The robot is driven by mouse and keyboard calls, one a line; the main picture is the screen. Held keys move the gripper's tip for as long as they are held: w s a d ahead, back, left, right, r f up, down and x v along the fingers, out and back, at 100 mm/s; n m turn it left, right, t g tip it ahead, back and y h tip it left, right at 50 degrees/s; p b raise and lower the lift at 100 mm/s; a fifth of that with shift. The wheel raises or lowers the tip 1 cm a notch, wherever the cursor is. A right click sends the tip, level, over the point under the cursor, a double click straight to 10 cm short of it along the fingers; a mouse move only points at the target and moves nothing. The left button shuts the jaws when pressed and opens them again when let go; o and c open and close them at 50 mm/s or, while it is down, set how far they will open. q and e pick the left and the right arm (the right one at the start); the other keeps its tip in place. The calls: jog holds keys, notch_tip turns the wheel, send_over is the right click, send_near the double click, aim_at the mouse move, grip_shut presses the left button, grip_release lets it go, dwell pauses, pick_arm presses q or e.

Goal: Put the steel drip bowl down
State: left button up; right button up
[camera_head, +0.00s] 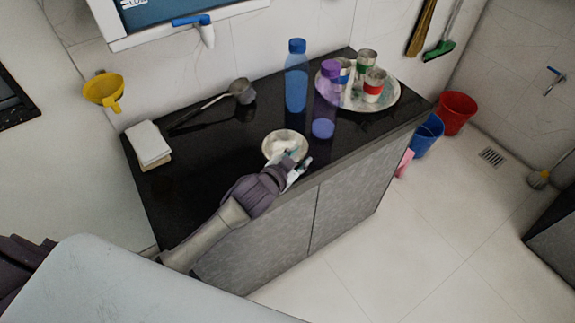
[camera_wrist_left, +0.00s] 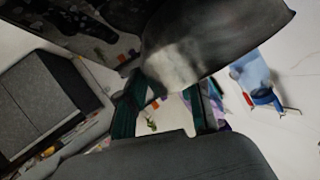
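The steel drip bowl (camera_head: 275,144) is a small, round, shiny bowl at the front edge of the black countertop, its hollow facing up. My left gripper (camera_head: 299,160) reaches in from the lower left to its near right rim. One fingertip overlaps the hollow and the other is outside the rim, with a gap between them. In the left wrist view, the bowl (camera_wrist_left: 215,35) fills the top centre, and the green fingers of my left gripper (camera_wrist_left: 165,95) stand apart below it. The bowl hides their tips. I cannot tell whether its base touches the counter. My right gripper is not in view.
On the counter (camera_head: 205,165), a blue bottle (camera_head: 296,85) and a purple bottle (camera_head: 326,95) stand behind the bowl. A steel tray (camera_head: 390,100) with cups is at right. A ladle (camera_head: 241,92) and a white block (camera_head: 149,143) are at left. The counter left of the bowl is clear.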

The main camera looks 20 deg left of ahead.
pick_arm(q)
jog(key=v, duration=1.1)
dwell(3.1)
